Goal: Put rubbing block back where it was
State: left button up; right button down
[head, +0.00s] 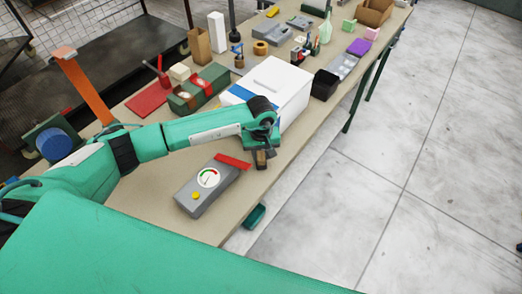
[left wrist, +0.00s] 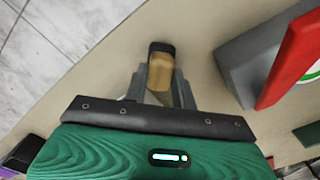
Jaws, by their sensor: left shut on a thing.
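The rubbing block (left wrist: 160,72) is a small tan block with a dark end. In the left wrist view it sits between the two grey fingers of my left gripper (left wrist: 163,88), which is shut on it. In the head view my left gripper (head: 262,150) is over the near right part of the workbench, and the block (head: 260,160) shows small at its fingertips. I cannot tell whether the block touches the bench top. My right gripper is not in view.
A grey gauge box (head: 208,190) with a red bar (head: 233,162) lies left of and nearer than the gripper. A white box (head: 278,88) stands just behind it, with a black bin (head: 325,86) to the right. The bench's right edge is close by.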

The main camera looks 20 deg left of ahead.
aim_at(261, 155)
pick_arm(q)
jog(key=shift+f+b, duration=0.2)
jog(key=shift+b, duration=0.1)
jog(key=o, duration=0.9)
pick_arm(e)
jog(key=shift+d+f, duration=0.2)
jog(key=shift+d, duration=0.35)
pick_arm(q)
jog(key=shift+r, duration=0.1)
jog(key=shift+r, duration=0.25)
jog(key=shift+r+b, duration=2.5)
jog(key=shift+r, duration=3.4)
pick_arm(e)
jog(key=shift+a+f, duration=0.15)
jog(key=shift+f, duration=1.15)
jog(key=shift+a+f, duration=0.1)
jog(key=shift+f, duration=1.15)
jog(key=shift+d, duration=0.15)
pick_arm(q)
jog(key=shift+d+f, duration=0.1)
